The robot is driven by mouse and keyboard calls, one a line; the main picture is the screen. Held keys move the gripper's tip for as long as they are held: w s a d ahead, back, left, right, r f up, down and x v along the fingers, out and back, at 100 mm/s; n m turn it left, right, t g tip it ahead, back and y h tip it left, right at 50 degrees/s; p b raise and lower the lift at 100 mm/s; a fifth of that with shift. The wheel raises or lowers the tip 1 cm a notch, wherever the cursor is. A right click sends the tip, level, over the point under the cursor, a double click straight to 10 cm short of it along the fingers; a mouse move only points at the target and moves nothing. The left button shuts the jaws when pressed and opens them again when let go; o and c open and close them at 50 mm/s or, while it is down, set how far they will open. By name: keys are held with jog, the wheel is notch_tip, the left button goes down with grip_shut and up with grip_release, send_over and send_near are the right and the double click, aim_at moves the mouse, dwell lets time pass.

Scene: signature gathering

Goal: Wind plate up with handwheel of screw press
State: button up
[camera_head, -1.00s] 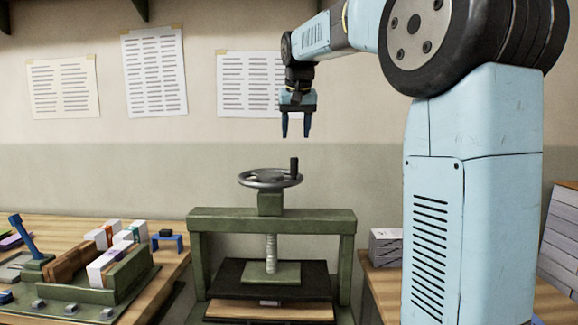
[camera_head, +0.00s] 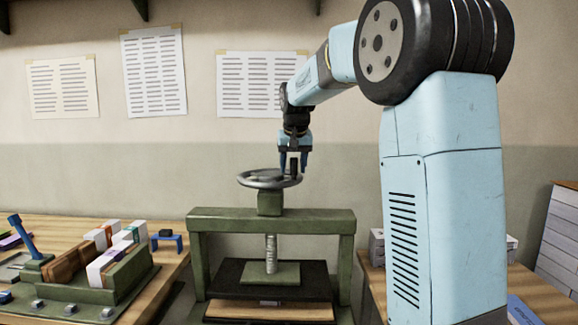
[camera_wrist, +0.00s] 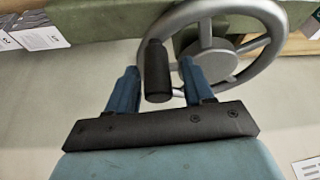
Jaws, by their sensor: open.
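The green screw press (camera_head: 272,216) stands in the middle of the head view. Its grey handwheel (camera_head: 258,180) sits on top, with an upright dark handle (camera_head: 294,168) at the right of the rim. The threaded screw (camera_head: 271,252) runs down to the green plate (camera_head: 271,273) over a dark board. My gripper (camera_head: 293,170) points down at the handle, fingers open on either side of it. In the wrist view the dark handle (camera_wrist: 157,70) stands between the two blue fingers of my gripper (camera_wrist: 157,82), with gaps showing on both sides. The handwheel (camera_wrist: 240,40) is behind.
Another bench (camera_head: 535,292) with paper stacks is at the right. Sheets (camera_head: 153,72) hang on the wall.

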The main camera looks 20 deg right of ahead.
jog(key=shift+c, duration=0.3)
grip_shut()
jog(key=shift+a, duration=0.3)
jog(key=shift+d, duration=0.15)
